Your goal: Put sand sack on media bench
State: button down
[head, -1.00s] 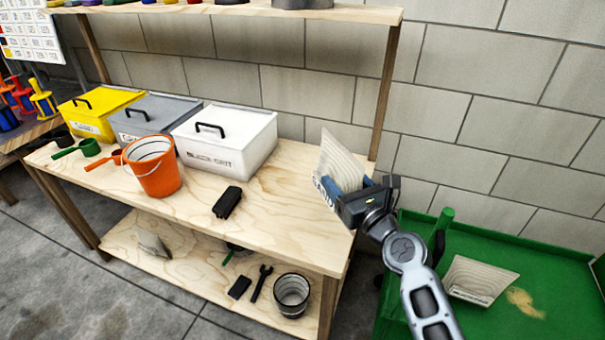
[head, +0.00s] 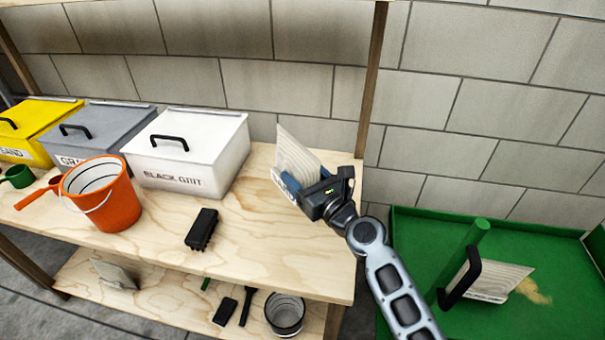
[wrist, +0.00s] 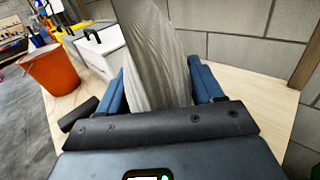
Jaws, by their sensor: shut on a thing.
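My gripper (head: 306,184) is shut on a pale, ribbed sand sack (head: 297,155). The sack is tilted and its printed label is mostly covered by the blue fingers. In the wrist view the sack (wrist: 157,60) stands up between the two fingers of my gripper (wrist: 160,95). The wooden media bench (head: 255,235) is beneath and to the left. The sack is over the right end of its top; I cannot tell if it touches the wood.
A white BLACK GRIT bin (head: 190,150), a grey bin (head: 95,130), an orange bucket (head: 112,210) and a black brush (head: 202,229) stand on the bench. A green tray (head: 420,240) at right holds another sack (head: 500,280). Bare wood lies between brush and gripper.

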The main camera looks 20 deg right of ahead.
jog(key=shift+f+b, duration=1.35)
jog(key=shift+f, duration=0.65)
jog(key=shift+c, duration=0.8)
grip_release()
jog(key=shift+f, duration=0.25)
jog(key=shift+s+r, duration=0.1)
jog(key=shift+r, duration=0.1)
jog(key=s+d, duration=0.2)
jog(key=s, duration=0.9)
jog(key=shift+s+b, duration=0.4)
jog(key=shift+s+f, duration=0.1)
jog(key=shift+f, duration=0.05)
